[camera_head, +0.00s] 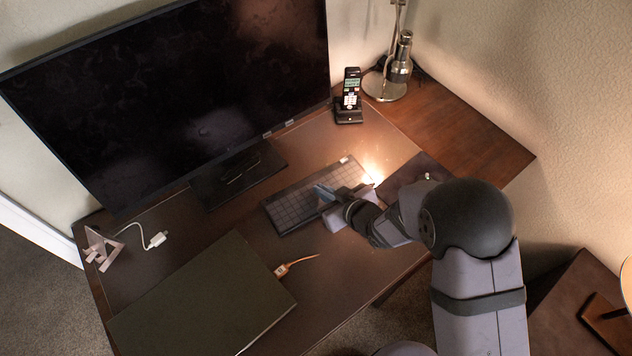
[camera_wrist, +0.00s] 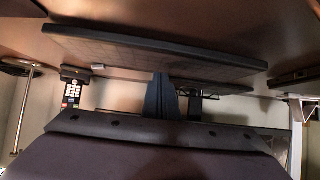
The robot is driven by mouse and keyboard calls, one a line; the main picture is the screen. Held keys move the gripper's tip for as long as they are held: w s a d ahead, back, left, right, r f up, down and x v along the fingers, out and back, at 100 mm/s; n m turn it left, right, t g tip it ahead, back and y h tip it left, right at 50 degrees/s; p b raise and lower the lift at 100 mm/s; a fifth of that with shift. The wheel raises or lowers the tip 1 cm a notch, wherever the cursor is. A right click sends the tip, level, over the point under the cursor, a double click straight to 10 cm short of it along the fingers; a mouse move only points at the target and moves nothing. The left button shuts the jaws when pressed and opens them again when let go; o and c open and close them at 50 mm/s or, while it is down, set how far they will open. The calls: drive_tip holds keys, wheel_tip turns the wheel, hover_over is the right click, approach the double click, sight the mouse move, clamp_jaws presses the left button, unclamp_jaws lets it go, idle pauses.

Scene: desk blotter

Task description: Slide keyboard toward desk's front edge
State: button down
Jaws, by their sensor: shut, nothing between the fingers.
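The dark, thin keyboard (camera_head: 290,208) lies on the desk (camera_head: 350,262) in front of the monitor stand, its right end lit by the lamp. It also shows as a long slanted slab across the upper part of the wrist view (camera_wrist: 125,45). My gripper (camera_head: 322,192) reaches in from the right, its blue-grey fingers together and empty, over the middle of the keyboard in the head view. In the wrist view the fingers (camera_wrist: 158,82) overlap the keyboard's lower edge. I cannot tell whether they touch it. My wrist hides part of the keyboard's front side.
A monitor (camera_head: 190,95) stands behind the keyboard. A phone (camera_head: 350,95), a lamp (camera_head: 385,85) and a dark flat pad (camera_head: 415,172) are to the right. Desk between keyboard and front edge is mostly bare.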

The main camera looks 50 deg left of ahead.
sight(361, 254)
drive_tip(key=a+p, duration=0.1)
drive_tip(key=a, duration=0.2)
drive_tip(key=shift+a, duration=0.15)
drive_tip(key=shift+f, duration=0.75)
drive_tip(key=shift+d, duration=0.2)
drive_tip(key=shift+d+f, duration=0.2)
drive_tip(key=shift+f, duration=0.05)
drive_tip(key=shift+d+f, duration=0.1)
drive_tip(key=shift+d, duration=0.15)
drive_tip(key=d, duration=1.3)
drive_tip(key=s+d+b, duration=0.1)
drive_tip(key=d, duration=0.5)
drive_tip(key=shift+d, duration=0.15)
drive_tip(key=shift+r+p, duration=0.65)
drive_tip(key=shift+r, duration=0.25)
